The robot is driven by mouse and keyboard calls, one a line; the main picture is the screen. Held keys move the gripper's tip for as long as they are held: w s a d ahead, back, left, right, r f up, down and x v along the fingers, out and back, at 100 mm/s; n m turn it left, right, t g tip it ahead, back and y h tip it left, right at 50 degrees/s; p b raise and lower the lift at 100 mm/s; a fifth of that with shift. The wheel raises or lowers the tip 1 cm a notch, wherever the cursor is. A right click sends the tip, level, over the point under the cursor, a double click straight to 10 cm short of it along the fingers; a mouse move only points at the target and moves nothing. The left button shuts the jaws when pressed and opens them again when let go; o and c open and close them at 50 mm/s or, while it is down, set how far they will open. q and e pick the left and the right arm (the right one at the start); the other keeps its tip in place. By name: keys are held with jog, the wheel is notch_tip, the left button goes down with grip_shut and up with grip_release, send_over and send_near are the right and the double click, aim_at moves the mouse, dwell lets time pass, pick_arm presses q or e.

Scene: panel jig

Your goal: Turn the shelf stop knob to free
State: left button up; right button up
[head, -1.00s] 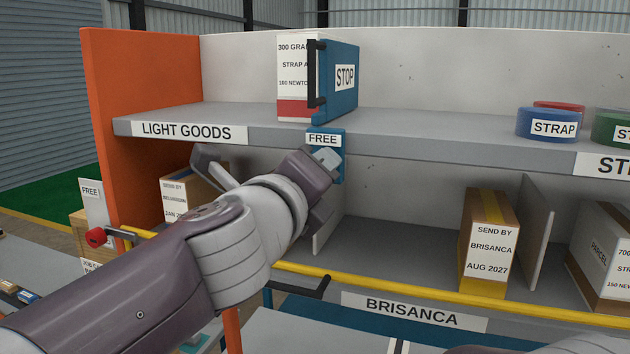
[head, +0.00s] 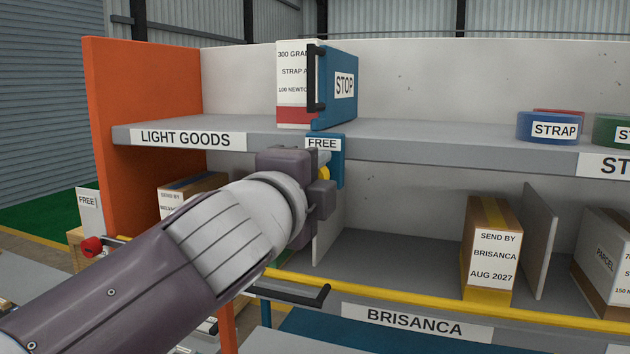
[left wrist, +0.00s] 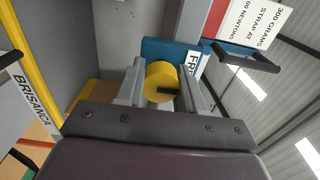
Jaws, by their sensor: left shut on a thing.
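The shelf stop knob (left wrist: 161,82) is a yellow cylinder with a dark mark on its face, in the left wrist view. In the head view only a sliver of it (head: 325,174) shows past my gripper. It sits on a blue plate (head: 338,160) labelled FREE at the shelf's front edge. My left gripper (left wrist: 166,90) is shut on the knob, one finger on each side. In the head view my left gripper (head: 318,188) hides most of the knob. Above the plate stands the blue STOP panel (head: 343,88) with a black handle. My right gripper is not in view.
A white and red box (head: 292,85) stands beside the STOP panel on the upper shelf (head: 430,142). A yellow rail (head: 420,297) runs along the lower shelf front. A BRISANCA box (head: 491,250) and thin dividers stand on the lower shelf.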

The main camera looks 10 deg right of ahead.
pick_arm(q)
jog(key=shift+w+f, duration=0.1)
jog(key=shift+f, duration=0.15)
jog(key=o, duration=1)
jog(key=shift+o, duration=0.2)
jog(key=shift+r, duration=0.15)
jog(key=shift+s+a, duration=0.1)
jog(key=shift+s, duration=0.1)
jog(key=shift+s+a+b, duration=0.2)
jog(key=shift+s+b, duration=0.1)
jog(key=b+v, duration=0.4)
jog(key=v, duration=0.7)
jog(key=shift+s+a+b, duration=0.2)
jog(key=shift+s+b, duration=0.05)
jog(key=shift+b, duration=0.15)
